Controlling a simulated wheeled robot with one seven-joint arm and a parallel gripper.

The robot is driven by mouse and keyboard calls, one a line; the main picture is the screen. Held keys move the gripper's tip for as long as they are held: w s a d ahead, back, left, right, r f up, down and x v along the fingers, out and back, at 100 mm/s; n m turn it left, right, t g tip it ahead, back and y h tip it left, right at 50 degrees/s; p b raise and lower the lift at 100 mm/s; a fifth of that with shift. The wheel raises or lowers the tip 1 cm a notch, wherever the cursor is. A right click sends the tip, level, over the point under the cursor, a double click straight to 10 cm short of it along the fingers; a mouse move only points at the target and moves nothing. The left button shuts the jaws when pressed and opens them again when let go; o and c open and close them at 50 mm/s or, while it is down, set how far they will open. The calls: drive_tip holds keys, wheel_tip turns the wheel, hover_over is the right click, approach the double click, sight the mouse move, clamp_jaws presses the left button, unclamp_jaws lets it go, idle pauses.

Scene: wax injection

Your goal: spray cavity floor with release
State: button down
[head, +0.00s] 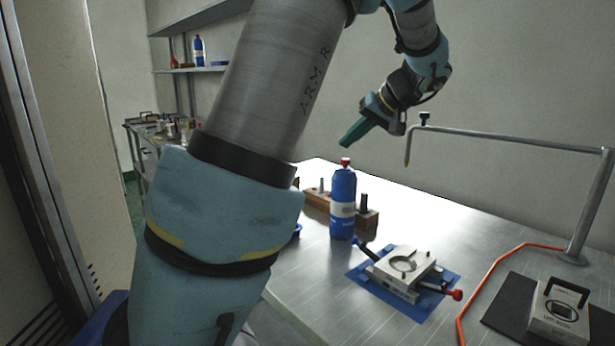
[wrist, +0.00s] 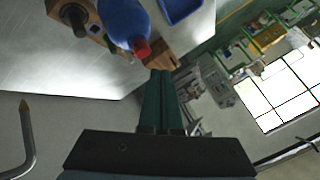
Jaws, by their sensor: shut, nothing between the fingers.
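A blue spray bottle (head: 343,203) with a white label and red cap stands upright on the metal table. It also shows at the top of the wrist view (wrist: 124,22), red cap toward me. The metal mould (head: 404,268) with a round cavity lies on a blue mat (head: 362,277) to the right of the bottle; its cavity floor is too small to make out. My gripper (head: 346,143) is shut and empty, in the air above the bottle in the head view. Its green fingers (wrist: 161,98) are together in the wrist view, pointing past the bottle.
A wooden block with pegs (head: 368,217) stands behind the bottle. A bent metal nozzle arm (head: 500,141) reaches over the table's right side. A blue tray (wrist: 180,8) lies near the bottle.

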wheel_tip(320, 180, up, 5)
drive_tip(key=p, duration=0.2)
drive_tip(key=shift+r+p, duration=0.1)
drive_tip(key=shift+p, duration=0.2)
idle(2.4)
